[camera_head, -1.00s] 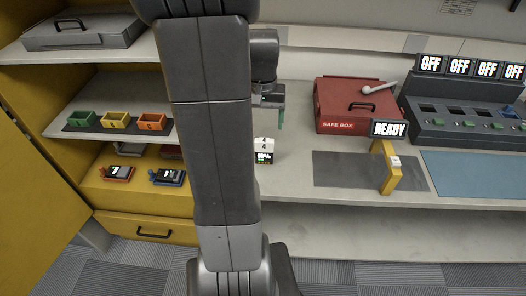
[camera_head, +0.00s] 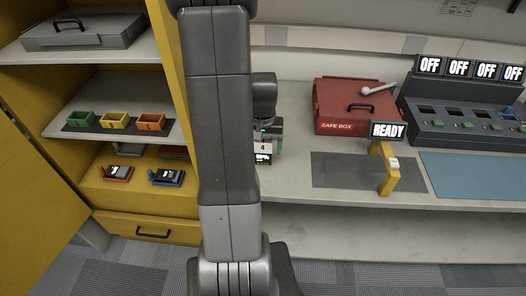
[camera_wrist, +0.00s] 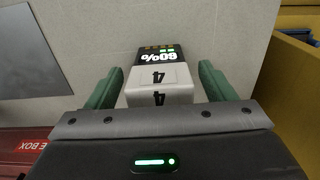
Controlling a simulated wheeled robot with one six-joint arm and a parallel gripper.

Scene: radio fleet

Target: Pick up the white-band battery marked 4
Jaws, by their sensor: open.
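The white-band battery marked 4 (camera_wrist: 160,77) stands on the bench in the wrist view, with a white top part bearing the 4 and a dark part showing 60%. My gripper (camera_wrist: 157,85) is open, with one green finger on each side of the battery. In the head view the battery (camera_head: 262,149) shows just right of my arm, partly hidden. My gripper (camera_head: 266,132) is directly above and behind it there.
A red safe box (camera_head: 345,115) stands on the bench to the right. A yellow scanner stand (camera_head: 388,170) marked READY is on a dark mat (camera_head: 340,171). A charger bank (camera_head: 465,122) reads OFF at far right. A yellow cabinet (camera_head: 130,190) stands at left.

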